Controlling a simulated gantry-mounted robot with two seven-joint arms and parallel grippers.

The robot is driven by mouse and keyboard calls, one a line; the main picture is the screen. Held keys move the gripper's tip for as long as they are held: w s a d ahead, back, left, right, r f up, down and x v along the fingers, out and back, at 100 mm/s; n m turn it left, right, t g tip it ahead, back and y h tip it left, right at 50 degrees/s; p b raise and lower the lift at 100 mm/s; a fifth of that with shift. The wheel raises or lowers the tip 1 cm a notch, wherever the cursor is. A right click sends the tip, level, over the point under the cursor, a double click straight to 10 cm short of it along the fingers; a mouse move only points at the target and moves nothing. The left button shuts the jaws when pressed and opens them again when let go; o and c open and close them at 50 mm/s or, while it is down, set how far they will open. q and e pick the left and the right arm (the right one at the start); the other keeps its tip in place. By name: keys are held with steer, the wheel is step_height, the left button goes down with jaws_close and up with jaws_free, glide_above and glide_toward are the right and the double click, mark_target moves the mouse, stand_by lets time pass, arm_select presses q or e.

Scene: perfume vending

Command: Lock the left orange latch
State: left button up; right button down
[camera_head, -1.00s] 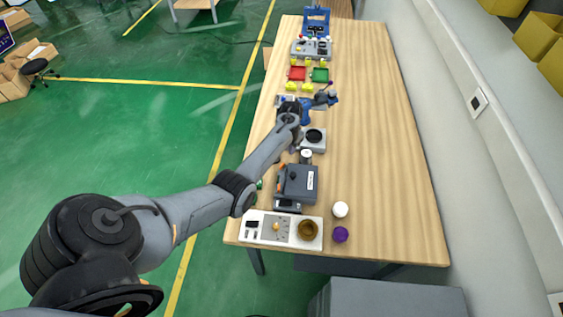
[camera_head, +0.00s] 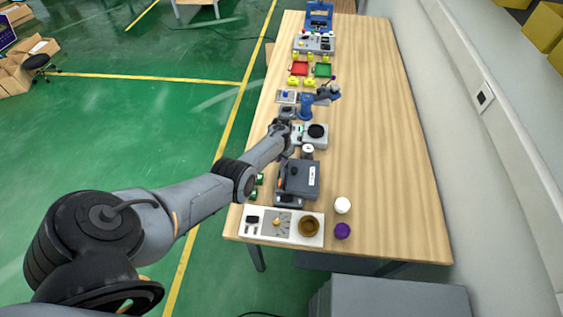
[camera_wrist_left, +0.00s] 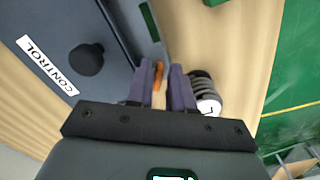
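A dark grey control box (camera_head: 303,178) with a round black knob and a "CONTROL" label stands near the front of the table; it fills the upper left of the left wrist view (camera_wrist_left: 55,25). An orange latch (camera_wrist_left: 158,76) is at the box's side. My left gripper (camera_wrist_left: 162,75) has its two purple fingers on either side of this latch, with a narrow gap between them. I cannot tell whether they press on it. In the head view my left gripper (camera_head: 287,157) is beside the box, partly hidden by the arm. My right gripper is out of view.
A white tray (camera_head: 262,235) with a brown bowl (camera_head: 309,226) is in front of the box. A white ball-like item (camera_head: 342,205) and a purple one (camera_head: 342,231) are to its right. A scale-like device (camera_head: 316,136) stands behind. The table's right side is clear.

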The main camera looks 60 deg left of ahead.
arm_select(q)
steer(key=shift+f, duration=0.25)
steer(key=shift+c, duration=0.3)
jaws_close()
